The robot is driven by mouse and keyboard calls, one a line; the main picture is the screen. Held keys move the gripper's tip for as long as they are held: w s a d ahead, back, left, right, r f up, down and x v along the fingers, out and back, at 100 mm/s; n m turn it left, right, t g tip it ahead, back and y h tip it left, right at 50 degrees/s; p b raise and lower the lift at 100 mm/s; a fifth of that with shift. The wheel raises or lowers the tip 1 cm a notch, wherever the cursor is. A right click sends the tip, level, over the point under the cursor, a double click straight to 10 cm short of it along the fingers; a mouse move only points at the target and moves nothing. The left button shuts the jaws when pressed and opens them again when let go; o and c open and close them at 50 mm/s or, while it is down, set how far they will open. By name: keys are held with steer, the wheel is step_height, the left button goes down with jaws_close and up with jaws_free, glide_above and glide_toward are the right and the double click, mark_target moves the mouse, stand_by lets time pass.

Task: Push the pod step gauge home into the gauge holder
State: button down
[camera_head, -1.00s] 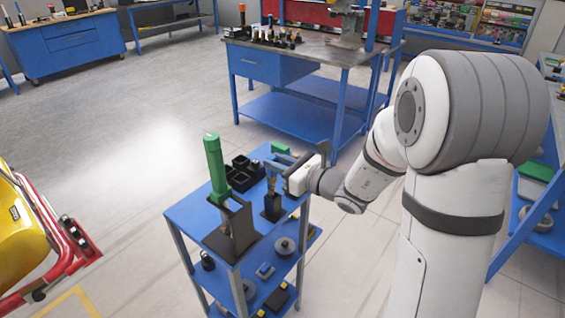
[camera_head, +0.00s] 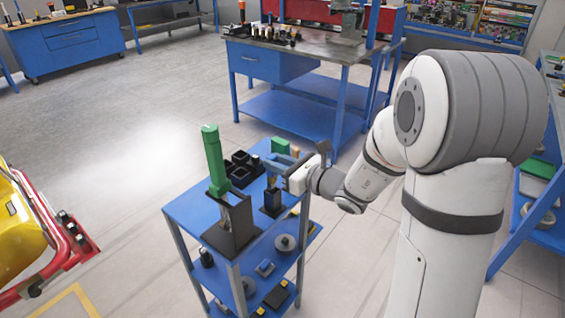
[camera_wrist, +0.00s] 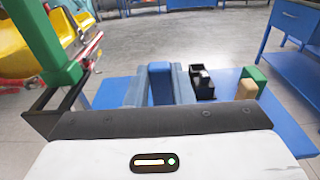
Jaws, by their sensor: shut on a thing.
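My gripper (camera_head: 278,165) is shut on the pod step gauge, above the small blue cart. In the wrist view the gauge's blue top (camera_wrist: 160,83) stands between the two grey-blue fingers. In the head view a thin tan-grey part of the gauge (camera_head: 272,181) hangs below the fingers, over a small black upright block, seemingly the gauge holder (camera_head: 271,203). The gauge looks upright and its lower end meets the holder's top or sits in it; I cannot tell how deep. The holder is hidden in the wrist view.
A tall green-handled tool (camera_head: 213,160) on a dark stand (camera_head: 232,228) rises close on the left. Black open bins (camera_head: 240,168) and a green block (camera_head: 280,145) stand behind on the cart top (camera_head: 187,212). A yellow-and-red coaster car (camera_head: 22,225) is at far left.

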steer(key=shift+f+b, duration=1.6)
steer(key=shift+f, duration=0.1)
steer(key=c, duration=1.2)
jaws_free()
steer(key=shift+o, duration=0.7)
steer(key=o, duration=0.7)
steer(key=shift+d, duration=0.1)
steer(key=shift+v, duration=3.4)
